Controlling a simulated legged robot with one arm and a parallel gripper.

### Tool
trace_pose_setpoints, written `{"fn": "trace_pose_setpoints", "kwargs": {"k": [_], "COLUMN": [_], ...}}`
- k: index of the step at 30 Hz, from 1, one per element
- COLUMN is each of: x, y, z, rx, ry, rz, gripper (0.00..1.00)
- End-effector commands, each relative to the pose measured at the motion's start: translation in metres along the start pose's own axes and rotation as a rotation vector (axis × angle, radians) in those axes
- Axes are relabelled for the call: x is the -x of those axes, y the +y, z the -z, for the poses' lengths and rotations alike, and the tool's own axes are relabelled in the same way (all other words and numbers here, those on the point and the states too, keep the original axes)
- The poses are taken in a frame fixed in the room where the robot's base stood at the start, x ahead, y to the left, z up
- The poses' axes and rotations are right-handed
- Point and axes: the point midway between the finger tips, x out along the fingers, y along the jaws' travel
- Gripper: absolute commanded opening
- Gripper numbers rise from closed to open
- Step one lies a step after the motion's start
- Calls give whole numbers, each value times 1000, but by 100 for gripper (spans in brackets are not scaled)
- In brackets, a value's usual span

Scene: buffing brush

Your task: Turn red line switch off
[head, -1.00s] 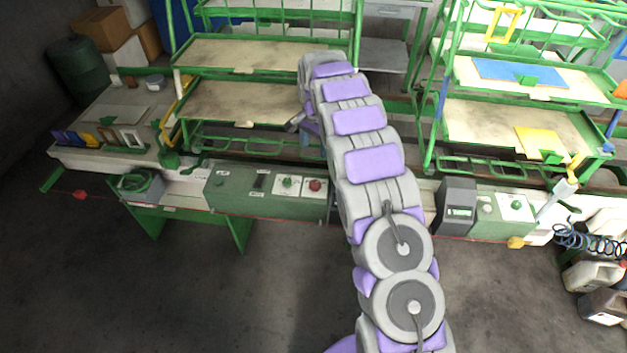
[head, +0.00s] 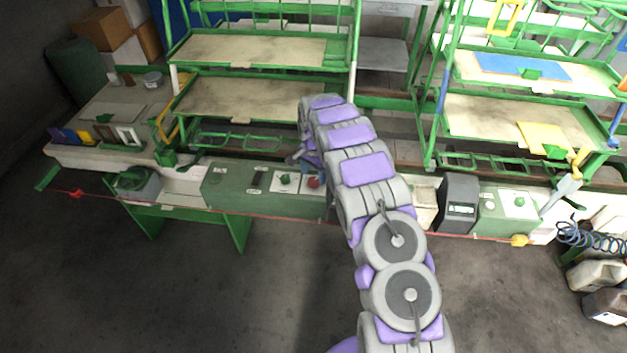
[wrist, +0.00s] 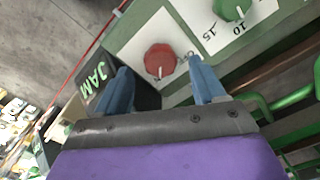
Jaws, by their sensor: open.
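The red knob (wrist: 160,60) sits on a white plate on the green control panel, with a pale mark on its lower edge. In the wrist view it lies ahead of and between the two blue fingers of my gripper (wrist: 162,88), which is open, with a gap to the knob. In the head view the red knob (head: 313,182) is at the right end of the left control panel (head: 231,187), just left of my arm. My gripper (head: 304,158) shows only partly there, just above the knob. A thin red line (head: 100,197) runs along the panel fronts.
A green knob (wrist: 232,8) with a numbered scale is beside the red one. A dark box (wrist: 119,88) marked "JAM" is near the left finger. Green shelf racks (head: 262,97) stand behind the panel. Open floor (head: 150,300) lies in front.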

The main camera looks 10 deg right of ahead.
Motion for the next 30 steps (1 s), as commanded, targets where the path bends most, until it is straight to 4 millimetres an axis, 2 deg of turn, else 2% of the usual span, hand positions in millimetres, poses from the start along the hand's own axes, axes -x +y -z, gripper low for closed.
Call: {"fn": "trace_pose_setpoints", "kwargs": {"k": [1,6,15,30], "x": [-11,-26,-28,-28], "y": [0,0,0,-1], "z": [-1,0,0,0], "rx": [0,0,0,0], "ry": [-2,0,1,1], "rz": [-2,-1,1,1], "gripper": [69,69,68,20]}}
